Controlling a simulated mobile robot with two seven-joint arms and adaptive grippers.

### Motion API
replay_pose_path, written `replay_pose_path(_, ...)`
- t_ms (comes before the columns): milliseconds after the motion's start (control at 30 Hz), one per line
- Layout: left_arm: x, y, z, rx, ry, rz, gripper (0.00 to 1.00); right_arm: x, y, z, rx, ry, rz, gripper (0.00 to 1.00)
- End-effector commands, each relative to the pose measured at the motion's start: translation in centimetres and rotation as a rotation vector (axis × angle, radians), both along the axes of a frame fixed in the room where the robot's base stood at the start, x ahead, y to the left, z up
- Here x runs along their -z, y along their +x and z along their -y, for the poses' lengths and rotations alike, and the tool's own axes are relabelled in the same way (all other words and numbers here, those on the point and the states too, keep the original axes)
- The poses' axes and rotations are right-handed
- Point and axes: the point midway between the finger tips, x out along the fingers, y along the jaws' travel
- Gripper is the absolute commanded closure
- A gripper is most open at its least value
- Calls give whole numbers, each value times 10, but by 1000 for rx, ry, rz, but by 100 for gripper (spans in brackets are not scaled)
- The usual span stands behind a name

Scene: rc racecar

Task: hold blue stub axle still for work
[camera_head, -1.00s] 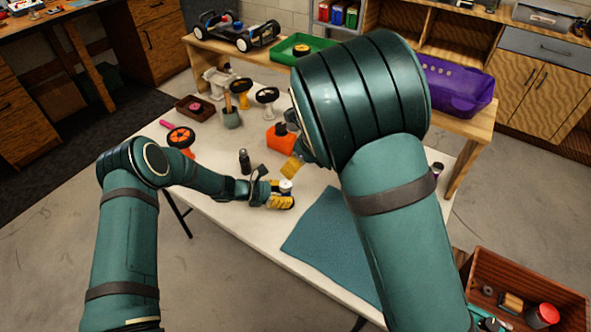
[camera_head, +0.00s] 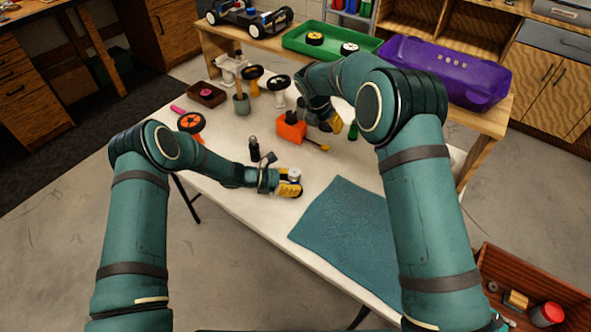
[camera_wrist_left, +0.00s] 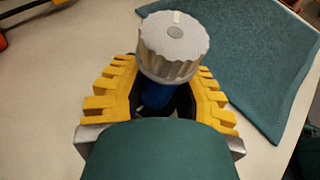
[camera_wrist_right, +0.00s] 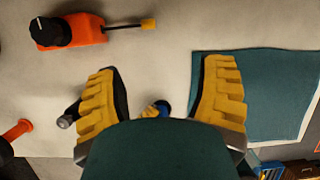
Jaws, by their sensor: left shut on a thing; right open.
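My left gripper (camera_head: 290,189) is low over the white table, shut on the blue stub axle (camera_wrist_left: 157,96). In the left wrist view its yellow fingers (camera_wrist_left: 170,105) flank the blue part, and a silver ribbed round piece (camera_wrist_left: 174,48) sits on top of it. The silver piece also shows in the head view (camera_head: 294,175). The lower part of the axle is hidden. My right gripper (camera_head: 336,122) is open and empty, above the table beyond the left one. In the right wrist view a small blue part (camera_wrist_right: 164,107) shows between its spread fingers (camera_wrist_right: 163,100).
An orange block with a black knob (camera_head: 291,130) stands near my right gripper. A teal cloth (camera_head: 345,235) lies right of the left gripper. A dark bottle (camera_head: 254,150) and an orange wheel (camera_head: 191,122) are to the left. A green tray (camera_head: 345,44) and purple bin (camera_head: 445,75) stand behind.

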Motion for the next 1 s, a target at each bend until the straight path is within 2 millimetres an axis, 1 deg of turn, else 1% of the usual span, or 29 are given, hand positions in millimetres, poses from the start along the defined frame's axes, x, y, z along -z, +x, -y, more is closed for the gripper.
replay_pose_path(33,1,0,0,0,2,-1,100,4,-8,-3,50,54,-74,31)
replay_pose_path(133,1,0,0,0,2,-1,100,6,-29,-17,116,173,-234,31)
replay_pose_path(300,1,0,0,0,2,-1,100,-6,-55,-40,156,358,-450,31)
replay_pose_path(433,1,0,0,0,2,-1,100,-15,-65,-50,153,447,-544,31)
replay_pose_path(567,1,0,0,0,1,-1,100,-17,-70,-55,150,483,-583,31)
replay_pose_path(667,1,0,0,0,1,-1,100,-10,-73,-58,148,486,-588,31)
replay_pose_path(767,1,0,0,0,1,-1,100,4,-78,-61,149,484,-588,31)
replay_pose_path(1000,1,0,0,0,1,-1,100,48,-92,-73,149,483,-587,31)
